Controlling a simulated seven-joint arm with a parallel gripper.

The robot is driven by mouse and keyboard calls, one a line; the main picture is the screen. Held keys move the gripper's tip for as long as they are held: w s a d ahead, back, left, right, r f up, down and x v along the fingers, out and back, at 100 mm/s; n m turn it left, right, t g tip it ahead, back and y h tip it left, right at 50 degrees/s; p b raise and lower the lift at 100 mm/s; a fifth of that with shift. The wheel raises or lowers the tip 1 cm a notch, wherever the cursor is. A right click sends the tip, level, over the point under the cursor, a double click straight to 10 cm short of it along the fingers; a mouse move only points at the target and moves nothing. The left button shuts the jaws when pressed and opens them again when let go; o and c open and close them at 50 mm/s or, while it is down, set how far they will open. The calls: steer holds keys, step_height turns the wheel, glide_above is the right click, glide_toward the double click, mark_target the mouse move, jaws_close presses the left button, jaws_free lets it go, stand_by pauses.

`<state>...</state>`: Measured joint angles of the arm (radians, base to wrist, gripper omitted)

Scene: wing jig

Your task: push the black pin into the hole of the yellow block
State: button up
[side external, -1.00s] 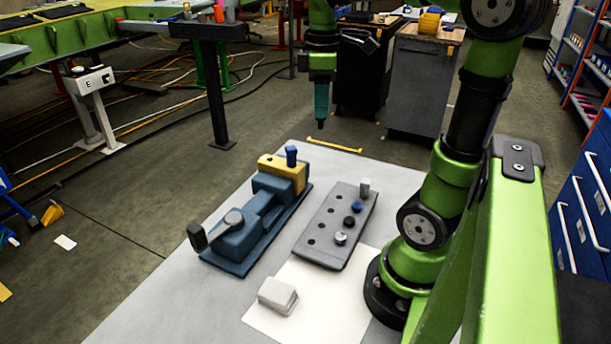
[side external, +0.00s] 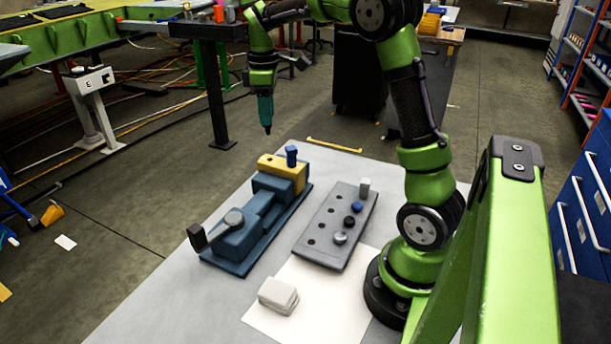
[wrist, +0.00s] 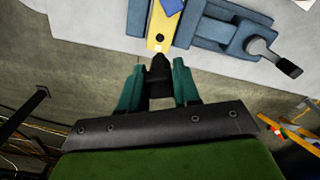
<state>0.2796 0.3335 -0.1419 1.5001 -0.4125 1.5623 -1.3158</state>
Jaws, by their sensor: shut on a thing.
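The yellow block (side external: 270,164) sits at the far end of the blue fixture (side external: 226,260), and it also shows at the top of the wrist view (wrist: 155,25). My gripper (side external: 266,122) has teal fingers shut on the black pin (wrist: 160,73), whose dark tip points down in the side view (side external: 267,131). The pin is in the air, behind and above the yellow block, apart from it.
A grey rack (side external: 318,254) right of the fixture holds several pins and has empty holes. A pale block (side external: 278,294) lies on a white sheet (side external: 262,323). The table's left strip is clear.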

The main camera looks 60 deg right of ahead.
steer(key=shift+f, duration=3.25)
steer(key=shift+f, duration=0.2)
steer(key=shift+f, duration=1.25)
steer(key=o, duration=1.1)
steer(key=shift+r, duration=0.1)
step_height(320, 180, up, 17)
steer(key=shift+f, duration=0.15)
